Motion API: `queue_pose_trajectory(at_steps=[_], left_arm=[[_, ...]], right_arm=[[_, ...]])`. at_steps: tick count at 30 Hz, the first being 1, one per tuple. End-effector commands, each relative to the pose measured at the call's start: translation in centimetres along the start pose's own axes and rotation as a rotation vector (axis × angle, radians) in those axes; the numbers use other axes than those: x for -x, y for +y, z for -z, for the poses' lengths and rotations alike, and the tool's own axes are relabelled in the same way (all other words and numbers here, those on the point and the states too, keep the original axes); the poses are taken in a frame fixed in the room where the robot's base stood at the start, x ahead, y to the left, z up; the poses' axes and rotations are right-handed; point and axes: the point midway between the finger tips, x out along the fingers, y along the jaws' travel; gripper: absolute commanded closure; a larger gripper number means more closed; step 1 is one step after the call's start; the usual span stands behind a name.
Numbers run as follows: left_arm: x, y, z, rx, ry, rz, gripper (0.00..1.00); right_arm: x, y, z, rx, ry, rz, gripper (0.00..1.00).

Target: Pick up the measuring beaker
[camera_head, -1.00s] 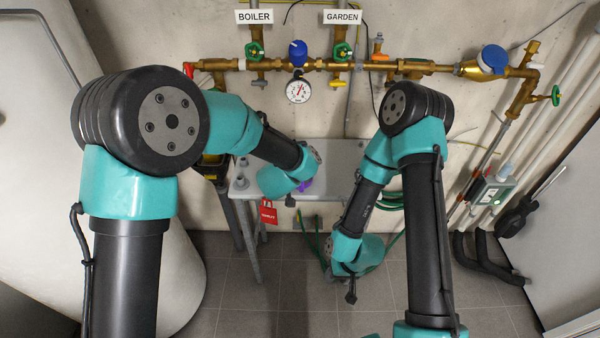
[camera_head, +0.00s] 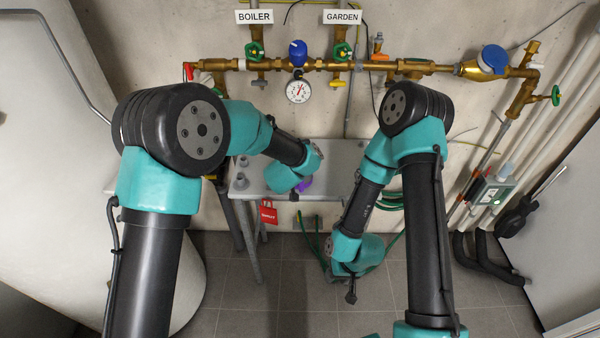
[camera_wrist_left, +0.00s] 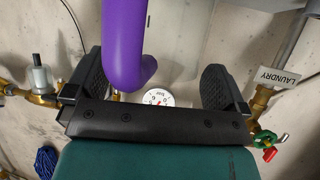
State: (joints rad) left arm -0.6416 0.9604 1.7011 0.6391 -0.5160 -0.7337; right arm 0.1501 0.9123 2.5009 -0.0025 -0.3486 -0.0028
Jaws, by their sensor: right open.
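A bit of purple (camera_head: 305,184) also shows beside my left wrist over the grey bench in the head view. My left gripper (camera_wrist_left: 158,75) is open, its black fingers wide apart. The purple piece is near the left finger, with a clear gap to the right one. My right gripper (camera_head: 351,290) is open and empty, low over the floor.
The grey bench (camera_head: 345,155) stands against the wall, with a red tag (camera_head: 268,212) at its front. Brass pipes with valves and a gauge (camera_head: 298,91) run above. Green hose (camera_head: 392,201) hangs behind my right arm. Open tiled floor lies in front.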

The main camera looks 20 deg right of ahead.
Motion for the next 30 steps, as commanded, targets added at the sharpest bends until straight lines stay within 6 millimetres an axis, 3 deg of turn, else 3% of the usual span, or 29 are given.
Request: queue_pose_trajectory(at_steps=[2,15,30], left_arm=[[0.0,0.0,0.0,0.0,0.0,0.0,0.08],[0.0,0.0,0.0,0.0,0.0,0.0,0.5],[0.6,0.0,1.2,0.0,0.002,0.001,0.51]], right_arm=[[0.0,0.0,0.0,0.0,0.0,0.0,0.57],[0.0,0.0,0.0,0.0,0.0,0.0,0.57],[0.0,0.0,0.0,0.0,0.0,0.0,0.57]])
